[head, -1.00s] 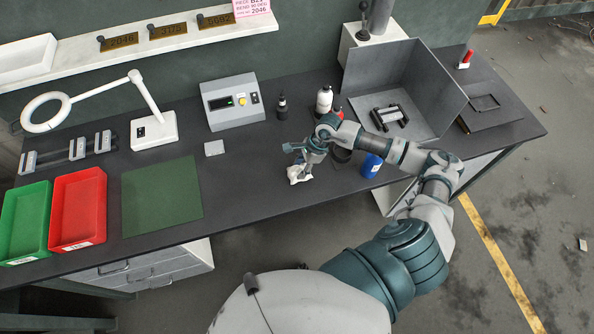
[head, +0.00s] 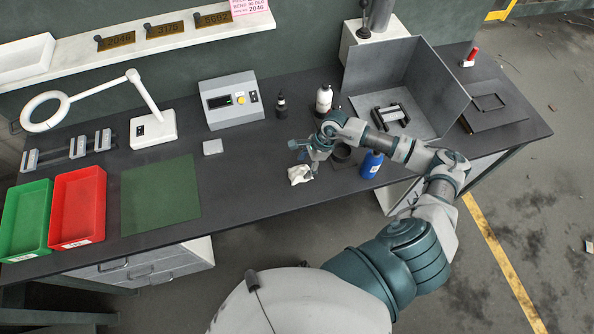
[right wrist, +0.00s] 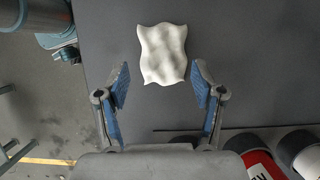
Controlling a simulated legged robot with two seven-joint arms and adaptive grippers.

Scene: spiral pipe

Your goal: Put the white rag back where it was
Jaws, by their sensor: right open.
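The white rag (head: 299,174) lies crumpled on the dark bench top, near the front edge and left of the blue can. In the right wrist view the rag (right wrist: 163,54) lies flat-bottomed and wavy, just beyond the fingertips and between their lines. My right gripper (head: 305,153) is above and beside the rag in the head view. In the right wrist view the right gripper (right wrist: 160,84) has its two blue-padded fingers spread wide with nothing between them. A gap of bare bench shows between the fingers and the rag. My left gripper is in neither view.
A blue can (head: 371,164) stands right of the rag, beside a dark round container (head: 341,155) partly behind my arm. A white bottle (head: 324,99) and a dark bottle (head: 281,105) stand behind. A green mat (head: 161,196) lies left; bench between is mostly clear.

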